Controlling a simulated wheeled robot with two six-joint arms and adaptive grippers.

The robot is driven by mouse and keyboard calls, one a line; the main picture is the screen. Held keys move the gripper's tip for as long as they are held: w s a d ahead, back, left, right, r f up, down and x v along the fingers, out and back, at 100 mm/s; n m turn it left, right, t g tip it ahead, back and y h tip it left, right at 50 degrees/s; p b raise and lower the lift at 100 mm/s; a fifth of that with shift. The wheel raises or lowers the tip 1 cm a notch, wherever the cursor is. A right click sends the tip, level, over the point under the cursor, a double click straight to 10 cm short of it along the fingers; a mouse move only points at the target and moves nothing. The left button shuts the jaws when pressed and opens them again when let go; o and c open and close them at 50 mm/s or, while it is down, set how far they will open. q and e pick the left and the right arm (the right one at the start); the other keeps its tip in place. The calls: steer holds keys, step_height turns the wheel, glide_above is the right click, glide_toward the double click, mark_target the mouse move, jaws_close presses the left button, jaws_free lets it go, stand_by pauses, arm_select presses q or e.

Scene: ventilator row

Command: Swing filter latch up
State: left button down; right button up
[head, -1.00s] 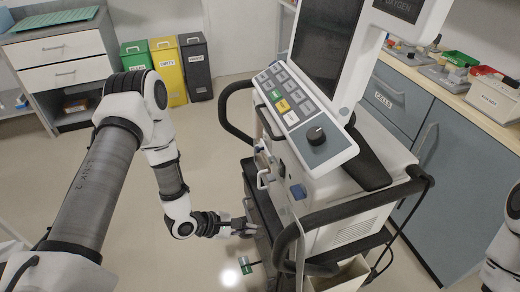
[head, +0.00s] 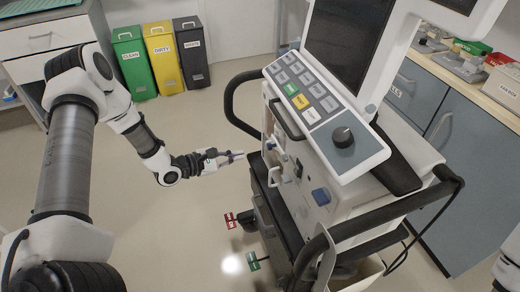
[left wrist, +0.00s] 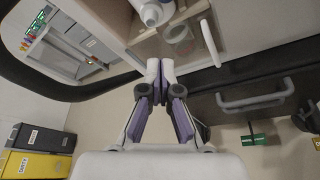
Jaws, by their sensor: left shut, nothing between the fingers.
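The ventilator (head: 345,205) stands right of centre in the head view, its side facing my left arm. My left gripper (head: 238,155) is shut and empty, just left of this side. In the left wrist view its fingertips (left wrist: 160,68) meet below a clear round cup (left wrist: 179,38), which looks like the filter part. A white bar (left wrist: 210,42) beside the cup may be the latch, but I cannot tell for sure. I cannot tell whether the fingertips touch anything.
A dark drawer with a grey handle (left wrist: 255,97) sits below the cup. The ventilator's black rail (head: 232,105) curves out nearby. Red (head: 230,220) and green (head: 254,262) tags stick out low down. Green, yellow and black bins (head: 193,55) stand behind. The floor at left is clear.

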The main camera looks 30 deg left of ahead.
mark_target(275, 148)
arm_select(q)
steer(key=w+d+r+p, duration=0.1)
steer(key=w+d, duration=0.4)
steer(key=shift+d, duration=0.4)
steer(key=shift+w, duration=0.15)
